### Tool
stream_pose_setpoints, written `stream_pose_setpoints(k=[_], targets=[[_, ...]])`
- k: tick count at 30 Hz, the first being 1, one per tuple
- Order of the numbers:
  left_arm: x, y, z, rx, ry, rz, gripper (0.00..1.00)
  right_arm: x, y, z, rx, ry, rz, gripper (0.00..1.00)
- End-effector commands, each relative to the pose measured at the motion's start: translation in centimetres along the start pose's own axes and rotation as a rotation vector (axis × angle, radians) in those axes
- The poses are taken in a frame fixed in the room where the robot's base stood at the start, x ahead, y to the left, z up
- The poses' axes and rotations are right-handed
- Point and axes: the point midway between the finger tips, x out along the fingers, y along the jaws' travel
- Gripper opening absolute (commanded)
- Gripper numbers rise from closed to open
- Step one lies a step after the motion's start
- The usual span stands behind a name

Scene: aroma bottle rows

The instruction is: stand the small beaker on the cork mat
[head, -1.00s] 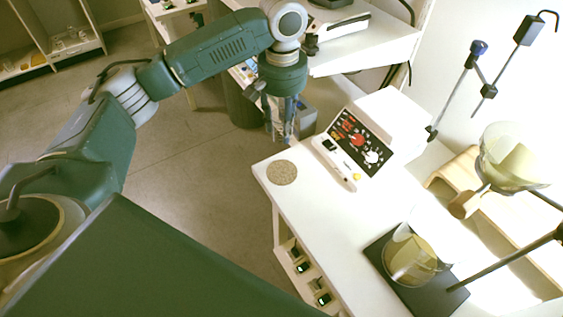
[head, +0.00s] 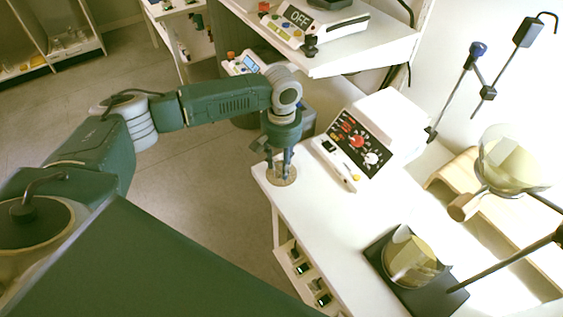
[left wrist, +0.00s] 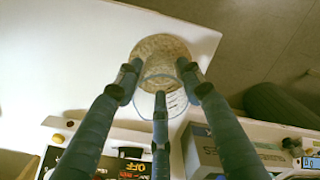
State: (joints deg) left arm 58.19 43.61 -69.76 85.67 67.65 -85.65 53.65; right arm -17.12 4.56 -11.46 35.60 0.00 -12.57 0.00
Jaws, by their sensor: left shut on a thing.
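The cork mat (head: 291,180), a round speckled disc, lies near the left corner of the white bench; it also shows in the left wrist view (left wrist: 160,46). My left gripper (head: 281,168) points down over the mat, its fingers partly hiding it. In the left wrist view my left gripper (left wrist: 160,88) is shut on the small beaker (left wrist: 174,100), clear glass with white marks. The beaker overlaps the near part of the mat there. I cannot tell whether its base touches the cork. My right gripper is not in view.
A white device with a dark panel and knobs (head: 352,142) stands right of the mat. A larger beaker (head: 410,258) sits on a dark plate farther right, beside a stand with a glass funnel (head: 513,160). The bench's left edge is close to the mat.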

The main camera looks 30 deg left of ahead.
Motion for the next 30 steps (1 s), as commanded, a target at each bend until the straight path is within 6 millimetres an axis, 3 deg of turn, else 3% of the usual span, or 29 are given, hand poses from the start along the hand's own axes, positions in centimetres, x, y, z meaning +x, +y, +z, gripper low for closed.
stream_pose_setpoints(k=[7,8,11,21,26,30], targets=[[0.2,0.0,0.0,0.000,-0.001,0.000,0.12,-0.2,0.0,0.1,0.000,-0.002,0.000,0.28],[0.2,0.0,0.0,-0.001,-0.001,-0.001,0.40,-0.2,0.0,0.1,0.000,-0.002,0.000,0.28],[0.2,0.0,0.0,0.000,0.000,-0.001,0.57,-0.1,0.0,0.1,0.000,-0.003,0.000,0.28],[-0.1,0.0,-0.1,0.000,0.001,0.000,0.57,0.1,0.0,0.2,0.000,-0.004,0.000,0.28],[-2.3,0.1,-0.1,0.000,0.002,0.001,0.57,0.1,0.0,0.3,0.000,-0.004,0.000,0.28],[-5.4,0.1,-0.1,0.000,0.004,0.003,0.57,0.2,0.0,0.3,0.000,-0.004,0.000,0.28]])
